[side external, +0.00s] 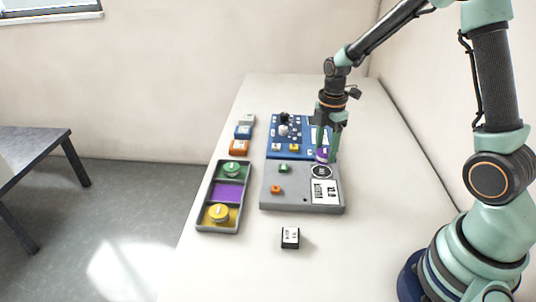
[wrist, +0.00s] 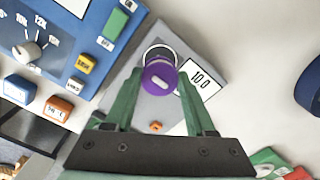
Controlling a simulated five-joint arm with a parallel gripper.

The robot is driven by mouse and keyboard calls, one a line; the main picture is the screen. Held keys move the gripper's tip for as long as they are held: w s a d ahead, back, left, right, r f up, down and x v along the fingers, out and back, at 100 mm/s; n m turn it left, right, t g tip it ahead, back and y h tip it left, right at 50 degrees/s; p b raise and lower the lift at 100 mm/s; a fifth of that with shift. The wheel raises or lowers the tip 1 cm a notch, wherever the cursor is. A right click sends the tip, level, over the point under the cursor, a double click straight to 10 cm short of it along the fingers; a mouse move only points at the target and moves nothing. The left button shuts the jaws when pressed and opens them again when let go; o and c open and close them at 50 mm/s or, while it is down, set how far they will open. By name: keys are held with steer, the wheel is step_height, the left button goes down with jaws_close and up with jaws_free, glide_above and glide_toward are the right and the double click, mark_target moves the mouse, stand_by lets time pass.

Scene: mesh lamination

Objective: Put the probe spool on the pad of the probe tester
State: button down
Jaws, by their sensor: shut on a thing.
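My gripper (side external: 325,155) is shut on the purple probe spool (side external: 321,154) and points down over the grey probe tester (side external: 268,203). In the wrist view the spool (wrist: 161,77) is between the fingertips of my gripper (wrist: 160,85), its purple face toward the camera. The round dark pad with a white ring (side external: 321,172) is on the tester's upper right. In the side view the spool appears just above and behind the pad; I cannot tell whether they touch. The tester's white display (side external: 325,191) is beside the pad.
A tray (side external: 199,229) at left holds a green spool (side external: 232,170) and a yellow spool (side external: 218,212); its purple compartment (side external: 228,192) is empty. A blue panel (side external: 274,152) adjoins the tester. Several small blocks stand left of it. A black-and-white block (side external: 290,238) stands in front.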

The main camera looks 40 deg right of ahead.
mark_target(325, 151)
steer(key=shift+f, duration=1.9)
steer(key=shift+f, duration=0.1)
steer(key=shift+c, duration=1.2)
jaws_free()
